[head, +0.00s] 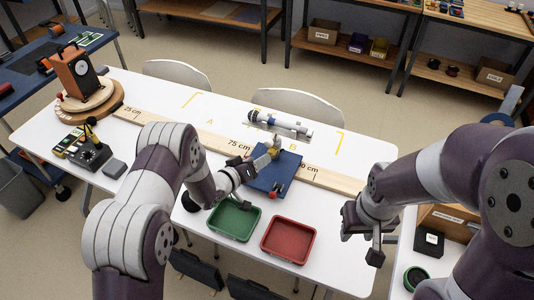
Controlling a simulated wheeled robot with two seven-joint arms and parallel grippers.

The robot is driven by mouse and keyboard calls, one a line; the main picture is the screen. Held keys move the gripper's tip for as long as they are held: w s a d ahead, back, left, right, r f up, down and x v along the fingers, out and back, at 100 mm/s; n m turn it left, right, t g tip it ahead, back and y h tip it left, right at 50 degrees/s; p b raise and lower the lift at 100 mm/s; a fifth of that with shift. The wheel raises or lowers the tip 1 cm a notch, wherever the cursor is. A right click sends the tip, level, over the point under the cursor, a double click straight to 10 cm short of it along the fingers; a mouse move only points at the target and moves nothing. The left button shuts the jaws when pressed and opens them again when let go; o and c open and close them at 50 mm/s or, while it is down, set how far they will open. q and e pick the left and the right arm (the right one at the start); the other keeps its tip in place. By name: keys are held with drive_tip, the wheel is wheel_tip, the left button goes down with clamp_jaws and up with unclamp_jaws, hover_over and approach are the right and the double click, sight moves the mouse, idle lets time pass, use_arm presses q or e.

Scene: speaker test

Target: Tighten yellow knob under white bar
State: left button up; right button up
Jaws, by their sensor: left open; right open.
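A yellow part (273,153), which looks like the knob, is at the back of a dark blue board (285,172) in the middle of the white table. A small pale piece just behind it may be the white bar, but it is too small to tell. My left gripper (262,162) is open and reaches over the blue board, its tips close to the yellow part. I cannot tell whether they touch it. My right gripper (374,250) is open and empty, pointing down near the table's right edge, away from the board.
A green tray (234,236) and a red tray (306,242) lie at the front edge. A wooden ruler (205,132) runs across the table behind. A white and black cylinder (290,130) lies beyond it. An orange device (75,70) stands at far left. Table room is free at back left.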

sight(272, 153)
use_arm(q)
drive_tip(key=x, duration=0.6)
drive_tip(key=shift+w+d, duration=0.1)
drive_tip(key=shift+d, duration=0.05)
drive_tip(key=c, duration=1.1)
